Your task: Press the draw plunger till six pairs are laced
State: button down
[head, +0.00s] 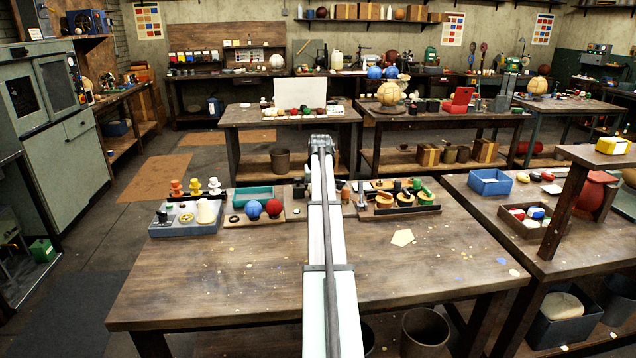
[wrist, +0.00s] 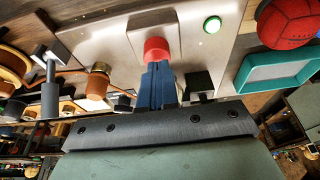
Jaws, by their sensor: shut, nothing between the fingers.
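In the wrist view my gripper (wrist: 158,68) is shut and empty, its dark blue fingers pressed together. Its tips are at the round red plunger cap (wrist: 157,48), overlapping its edge in the picture; I cannot tell if they touch or how far it is pushed in. The cap stands at a pale block on a beige machine panel (wrist: 115,30). A round green light (wrist: 212,25) glows on this panel. In the head view my arm hides the plunger, the panel and the fingers. No laced pairs can be made out.
In the wrist view a teal tray (wrist: 280,70) and a red ball (wrist: 288,22) lie right of the panel, a copper-coloured cylinder (wrist: 97,84) left. The front tabletop is mostly clear.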

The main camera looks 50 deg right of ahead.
jog(key=shift+f, duration=0.4)
jog(key=shift+f, duration=0.95)
jog(key=shift+r, duration=0.5)
jog(key=v, duration=1.3)
jog(key=shift+w+d, duration=0.25)
jog(key=shift+r, duration=0.15)
